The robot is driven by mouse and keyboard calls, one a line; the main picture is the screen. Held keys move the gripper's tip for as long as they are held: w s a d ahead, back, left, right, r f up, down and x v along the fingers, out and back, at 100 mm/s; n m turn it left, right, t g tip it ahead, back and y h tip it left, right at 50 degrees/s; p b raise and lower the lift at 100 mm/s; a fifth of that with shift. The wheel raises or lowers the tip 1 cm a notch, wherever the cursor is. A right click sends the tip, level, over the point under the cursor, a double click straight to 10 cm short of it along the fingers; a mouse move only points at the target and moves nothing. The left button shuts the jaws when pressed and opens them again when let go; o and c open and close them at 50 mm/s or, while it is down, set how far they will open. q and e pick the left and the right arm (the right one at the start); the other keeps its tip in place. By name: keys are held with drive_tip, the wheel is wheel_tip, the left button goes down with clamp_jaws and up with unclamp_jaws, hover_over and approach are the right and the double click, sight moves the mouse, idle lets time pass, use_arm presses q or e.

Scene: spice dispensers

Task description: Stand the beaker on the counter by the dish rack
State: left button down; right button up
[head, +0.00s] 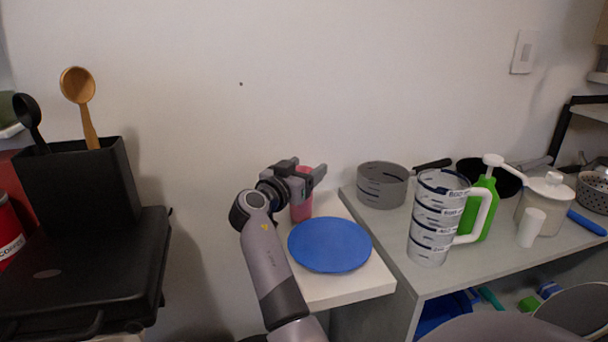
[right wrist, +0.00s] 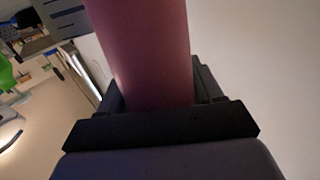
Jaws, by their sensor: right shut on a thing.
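My right gripper (head: 309,179) is shut on a pink, upright cylindrical beaker (head: 301,209), just behind a blue plate. In the right wrist view the pink beaker (right wrist: 147,50) stands between the dark fingers, and its ends are out of view. I cannot tell whether its base touches the white surface. A clear measuring jug (head: 428,222) with dark markings and a white handle stands on the grey counter (head: 395,225) to the right. A black-framed rack (head: 560,135) at the far right may be the dish rack; it is partly cut off. My left gripper is not in view.
The blue plate (head: 330,245) lies on a low white surface (head: 345,290). A grey pot (head: 381,188), green pump bottle (head: 484,205), white cup (head: 531,228) and lidded jar (head: 545,195) crowd the counter. A black utensil box (head: 80,190) stands at left. The counter's front right is partly clear.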

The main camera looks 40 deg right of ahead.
wheel_tip(320, 180, up, 19)
drive_tip(key=shift+r, duration=0.15)
idle(1.0)
